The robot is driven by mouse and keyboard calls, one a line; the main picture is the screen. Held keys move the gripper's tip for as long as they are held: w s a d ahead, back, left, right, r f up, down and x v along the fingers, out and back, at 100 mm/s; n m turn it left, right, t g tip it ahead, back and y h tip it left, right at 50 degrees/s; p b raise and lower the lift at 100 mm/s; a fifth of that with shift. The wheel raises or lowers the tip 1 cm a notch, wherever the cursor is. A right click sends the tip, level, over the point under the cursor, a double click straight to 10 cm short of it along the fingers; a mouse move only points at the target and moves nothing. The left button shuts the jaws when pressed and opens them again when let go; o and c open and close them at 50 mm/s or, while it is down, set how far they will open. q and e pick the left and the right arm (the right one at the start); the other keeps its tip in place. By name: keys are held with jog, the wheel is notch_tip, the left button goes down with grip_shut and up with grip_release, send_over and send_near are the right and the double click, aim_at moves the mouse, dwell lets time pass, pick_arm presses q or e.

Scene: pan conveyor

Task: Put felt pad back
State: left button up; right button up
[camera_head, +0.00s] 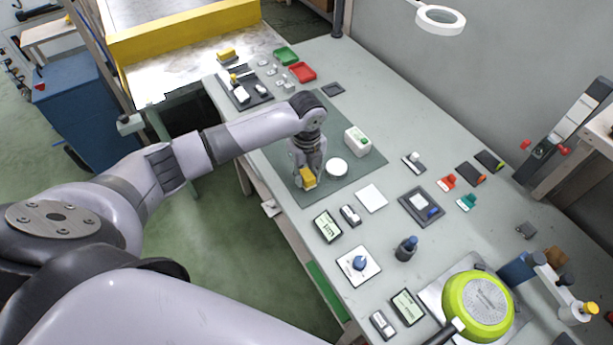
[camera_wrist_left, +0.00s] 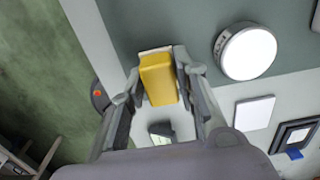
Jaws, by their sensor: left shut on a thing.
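My left gripper (camera_head: 307,184) is shut on a yellow block (camera_head: 308,175), over the near left edge of the dark green mat (camera_head: 350,183). In the left wrist view, the yellow block (camera_wrist_left: 159,79) sits between the two fingers (camera_wrist_left: 160,85) and has a pale whitish layer along its far edge. This looks like the felt pad. I cannot tell whether its underside touches the mat. A round white disc (camera_head: 337,167) lies on the mat just right of the gripper. My right gripper is not in view.
A white box (camera_head: 356,140) stands on the mat. A white square plate (camera_head: 371,198) and a dark tray (camera_head: 421,206) lie to the right. Green (camera_head: 287,56) and red (camera_head: 302,72) trays are at the back. A green pan (camera_head: 478,305) rests at the front right.

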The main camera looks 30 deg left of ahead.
aim_at(306, 174)
pick_arm(q)
jog(key=shift+f, duration=0.9)
jog(key=shift+f, duration=0.1)
jog(key=o, duration=1)
jog(key=shift+r, duration=0.3)
notch_tip(306, 174, up, 12)
jog(key=shift+f+b, duration=0.1)
jog(key=shift+b, duration=0.55)
jog(key=shift+f, duration=0.1)
